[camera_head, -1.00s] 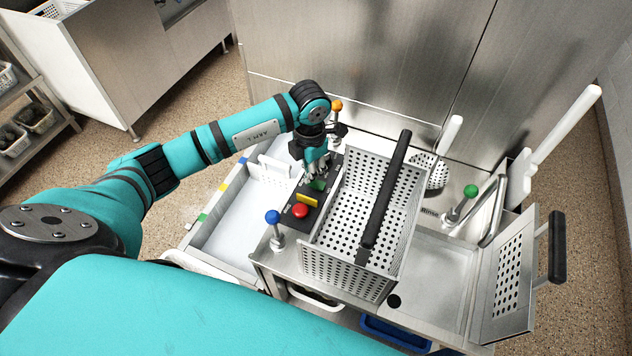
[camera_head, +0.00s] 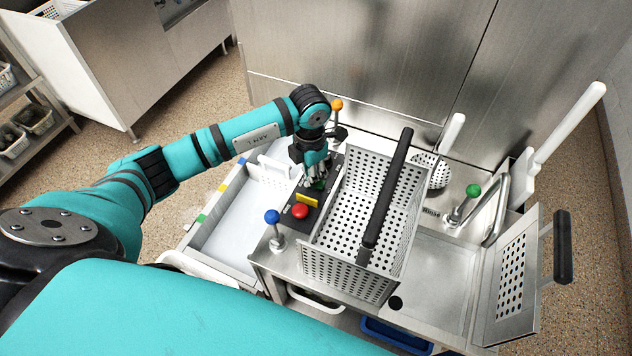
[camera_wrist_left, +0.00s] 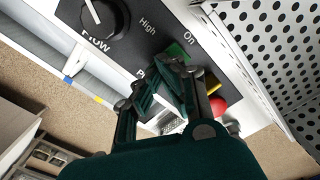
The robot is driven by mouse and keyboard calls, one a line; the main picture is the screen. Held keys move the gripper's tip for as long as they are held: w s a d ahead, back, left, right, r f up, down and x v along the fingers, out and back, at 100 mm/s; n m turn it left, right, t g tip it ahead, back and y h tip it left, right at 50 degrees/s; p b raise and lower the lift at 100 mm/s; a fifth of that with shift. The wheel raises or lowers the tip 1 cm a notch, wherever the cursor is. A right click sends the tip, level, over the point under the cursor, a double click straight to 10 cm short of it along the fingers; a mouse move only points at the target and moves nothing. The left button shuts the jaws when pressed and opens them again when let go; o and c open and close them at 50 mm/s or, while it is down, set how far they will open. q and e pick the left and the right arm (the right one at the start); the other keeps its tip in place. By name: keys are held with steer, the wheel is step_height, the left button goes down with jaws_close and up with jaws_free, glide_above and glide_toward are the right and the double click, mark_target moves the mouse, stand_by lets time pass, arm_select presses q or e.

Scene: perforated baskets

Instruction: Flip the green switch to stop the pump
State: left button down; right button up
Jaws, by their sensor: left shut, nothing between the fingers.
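The green switch (camera_head: 319,185) sits on a dark control panel (camera_head: 284,222), above a yellow part and a red button. In the left wrist view the green switch (camera_wrist_left: 177,51) shows just beyond my fingertips, next to the printed word "On". My left gripper (camera_head: 318,183) points down at the switch, shut and empty. In the wrist view its fingertips (camera_wrist_left: 172,68) are right at the switch's edge and partly cover it. I cannot tell whether they touch it. My right gripper is not in view.
A perforated basket (camera_head: 345,262) with a black handle stands close right of the panel. The red button (camera_head: 300,211) and yellow part (camera_head: 307,200) lie nearer me. Blue (camera_head: 272,217) and orange (camera_head: 336,104) knobs stand nearby. A white-floored tray (camera_head: 232,225) lies left.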

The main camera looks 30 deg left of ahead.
arm_select(q)
steer(key=shift+r+p, duration=2.35)
steer(key=shift+r, duration=1.2)
steer(key=shift+f, duration=0.1)
